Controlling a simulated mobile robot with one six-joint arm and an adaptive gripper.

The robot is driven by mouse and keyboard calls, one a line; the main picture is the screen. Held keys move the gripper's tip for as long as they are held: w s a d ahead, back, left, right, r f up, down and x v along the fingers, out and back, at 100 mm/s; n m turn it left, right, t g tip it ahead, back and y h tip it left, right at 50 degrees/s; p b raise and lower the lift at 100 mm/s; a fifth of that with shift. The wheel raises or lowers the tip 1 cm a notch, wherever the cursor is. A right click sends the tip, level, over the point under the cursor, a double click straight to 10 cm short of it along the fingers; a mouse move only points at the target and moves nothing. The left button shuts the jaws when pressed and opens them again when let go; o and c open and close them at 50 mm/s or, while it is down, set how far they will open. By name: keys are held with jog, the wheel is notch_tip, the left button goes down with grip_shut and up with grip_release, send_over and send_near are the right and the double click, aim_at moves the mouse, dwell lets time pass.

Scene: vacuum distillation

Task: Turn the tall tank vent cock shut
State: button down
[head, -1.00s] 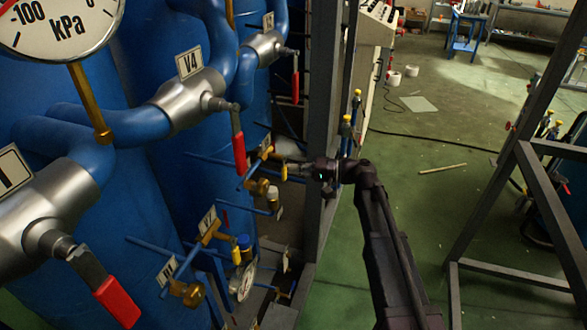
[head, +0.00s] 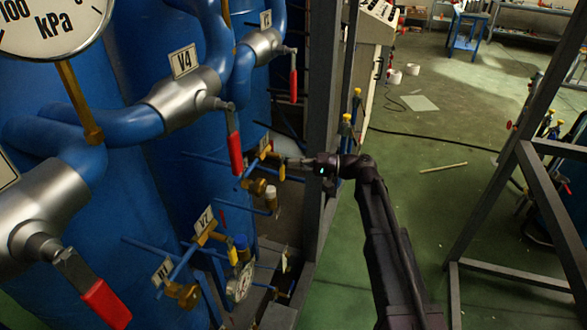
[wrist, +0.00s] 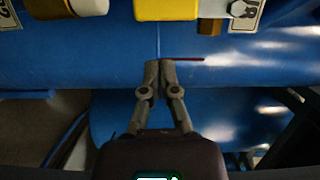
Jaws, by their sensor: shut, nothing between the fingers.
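A small brass cock with a yellow handle (head: 282,173) sits beside a tall blue tank, just by my gripper (head: 285,162); I cannot tell for sure that it is the tall tank vent cock. In the wrist view a yellow part (wrist: 165,9) shows at the top edge, cut off by the frame. My gripper (wrist: 160,66) is shut and empty, its fingertips together below that yellow part in the picture. I cannot tell whether the fingertips touch anything. The blue tank (wrist: 80,60) fills the background there.
Large valves with red levers (head: 236,154) and a pressure gauge (head: 45,25) stand at the left. Other labelled brass cocks (head: 184,294) sit lower down. A grey frame post (head: 322,110) rises close by my arm.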

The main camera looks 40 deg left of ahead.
jog(key=v, duration=1)
jog(key=shift+w+a, duration=0.2)
jog(key=shift+w, duration=0.1)
jog(key=w+d+f+m+t+h+p, duration=0.1)
jog(key=w+d+f+t+h, duration=0.15)
jog(key=d, duration=0.65)
jog(key=w+d+f+m+t+h+p, duration=0.1)
jog(key=d+f+m+t, duration=0.2)
jog(key=d, duration=0.7)
jog(key=w+d+f+t+h+p, duration=0.1)
jog(key=w+d+f+t+h, duration=0.15)
jog(key=d+f, duration=0.45)
jog(key=s+d+m+t+h+p, duration=0.1)
jog(key=s+d+m+h, duration=0.1)
jog(key=d, duration=1.4)
jog(key=s+d+m+t+h+p, duration=0.1)
jog(key=s+d+h, duration=0.3)
jog(key=d, duration=1.2)
jog(key=shift+d+f+m+t+h, duration=0.3)
jog(key=shift+m+t+h, duration=0.3)
jog(key=shift+h, duration=0.4)
